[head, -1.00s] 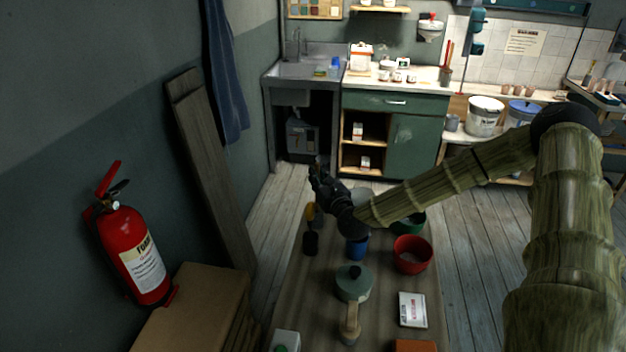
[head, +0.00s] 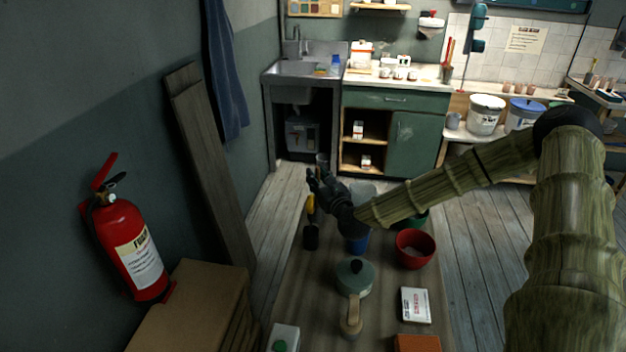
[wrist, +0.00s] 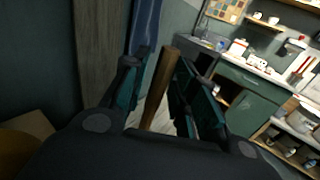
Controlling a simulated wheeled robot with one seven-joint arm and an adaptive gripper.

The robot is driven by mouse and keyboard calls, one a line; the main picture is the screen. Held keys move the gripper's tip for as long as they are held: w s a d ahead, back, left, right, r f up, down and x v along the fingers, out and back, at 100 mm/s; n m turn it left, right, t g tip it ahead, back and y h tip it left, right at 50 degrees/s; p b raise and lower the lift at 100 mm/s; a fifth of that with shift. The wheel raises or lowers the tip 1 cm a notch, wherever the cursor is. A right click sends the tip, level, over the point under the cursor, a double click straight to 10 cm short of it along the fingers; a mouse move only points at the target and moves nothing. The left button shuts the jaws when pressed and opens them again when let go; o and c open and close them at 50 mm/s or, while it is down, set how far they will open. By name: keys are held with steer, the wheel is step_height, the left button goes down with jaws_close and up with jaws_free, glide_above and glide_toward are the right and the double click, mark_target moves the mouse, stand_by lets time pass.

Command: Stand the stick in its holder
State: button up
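My gripper (head: 319,176) is raised over the far left part of the table. A brown wooden stick (wrist: 160,88) stands between its fingers in the wrist view, slightly tilted, and the gripper looks shut on it. The stick's upper end (head: 321,160) shows small and dark above the fingers in the head view; its lower end is hidden. A blue cup (head: 356,244) stands below and right of the gripper, partly hidden by the wrist. A greyish vessel (head: 363,188) shows behind my wrist. I cannot tell which vessel is the stick's holder.
The table (head: 312,290) also bears a yellow-handled trowel (head: 311,232), a red bowl (head: 414,249), a green bowl, a lidded pot (head: 354,278), and a white box (head: 415,305). A fire extinguisher (head: 130,245) and cardboard boxes (head: 200,300) stand at the left. A plank (head: 212,160) leans on the wall.

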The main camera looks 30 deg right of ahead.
stand_by(0.3)
steer(key=s, duration=1.2)
steer(key=shift+a, duration=0.35)
stand_by(0.6)
